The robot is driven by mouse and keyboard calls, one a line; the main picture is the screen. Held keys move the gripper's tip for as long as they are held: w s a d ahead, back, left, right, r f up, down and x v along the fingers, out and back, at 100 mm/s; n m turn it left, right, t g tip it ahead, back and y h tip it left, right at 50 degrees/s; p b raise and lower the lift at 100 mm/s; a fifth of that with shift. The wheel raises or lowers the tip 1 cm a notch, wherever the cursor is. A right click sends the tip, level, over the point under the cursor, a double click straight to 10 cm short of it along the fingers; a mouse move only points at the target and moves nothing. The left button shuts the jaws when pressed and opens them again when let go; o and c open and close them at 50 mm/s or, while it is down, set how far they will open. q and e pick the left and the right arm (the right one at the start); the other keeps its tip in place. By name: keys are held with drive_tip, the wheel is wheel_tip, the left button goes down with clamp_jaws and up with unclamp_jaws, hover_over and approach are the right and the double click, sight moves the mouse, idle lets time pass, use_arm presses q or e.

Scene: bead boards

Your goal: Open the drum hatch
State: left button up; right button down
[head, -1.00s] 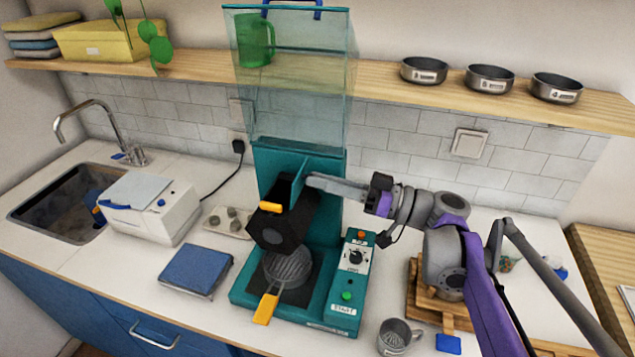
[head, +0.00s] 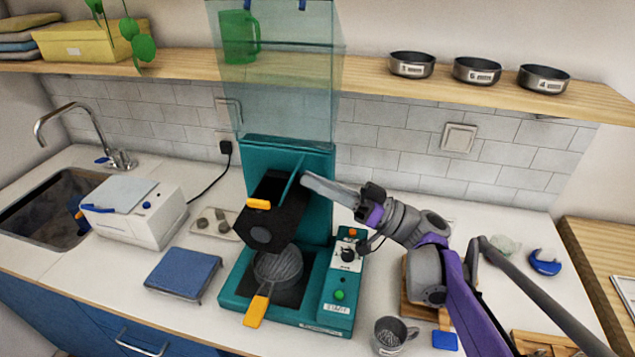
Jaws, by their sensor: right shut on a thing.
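The teal machine (head: 234,285) stands on the counter with a black drum (head: 272,212) at its middle. An orange tab (head: 258,204) sits on the drum's front left. A thin teal flap (head: 293,180), which looks like the drum hatch, stands up steeply at the drum's right side. My right gripper (head: 305,179) reaches in from the right, with its grey fingers shut at the flap's edge. The exact grip is too small to see clearly. A round sieve-like pan (head: 278,268) with an orange handle (head: 256,311) lies below the drum. My left gripper is out of view.
A clear hood (head: 283,100) rises behind the drum, in front of the shelf (head: 180,62). A control panel (head: 343,275) is on the machine's right, with a metal mug (head: 390,336) near it. A blue scale-like pad (head: 183,270) and white box (head: 137,212) stand left.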

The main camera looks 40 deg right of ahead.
drive_tip(key=c, duration=0.8)
unclamp_jaws()
drive_tip(key=shift+o, duration=0.2)
drive_tip(key=b+v, duration=0.1)
drive_tip(key=v, duration=0.9)
drive_tip(key=shift+s+d, duration=0.25)
drive_tip(key=shift+s, duration=0.05)
drive_tip(key=shift+f, duration=0.15)
